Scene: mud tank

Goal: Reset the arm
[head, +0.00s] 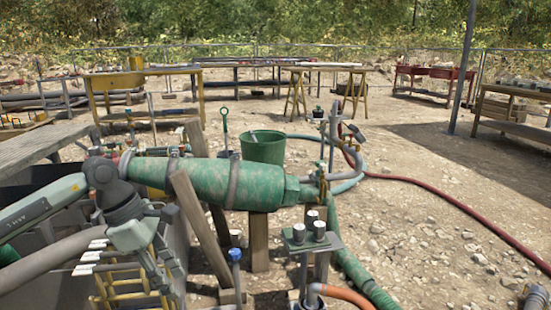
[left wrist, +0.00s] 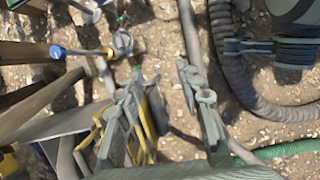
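My left arm (head: 42,208) comes in from the left, in front of a large green tapered pipe (head: 200,182). My left gripper (head: 163,268) points down, low in front of the pipe, near a yellow rack-like frame (head: 110,285). In the left wrist view the two fingers of my left gripper (left wrist: 163,95) stand apart. Bare ground and a grey pole show between them, and nothing is held. Yellow bars (left wrist: 150,118) show close beside the left finger. I cannot make out my right gripper in either view.
A green bucket (head: 263,148) stands behind the pipe. Wooden props (head: 200,235) lean against the pipe. A post with metal cylinders (head: 312,240) stands to the right, with an orange hose (head: 342,293) at its foot. Stony ground at the right is mostly clear, crossed by a red hose (head: 450,210).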

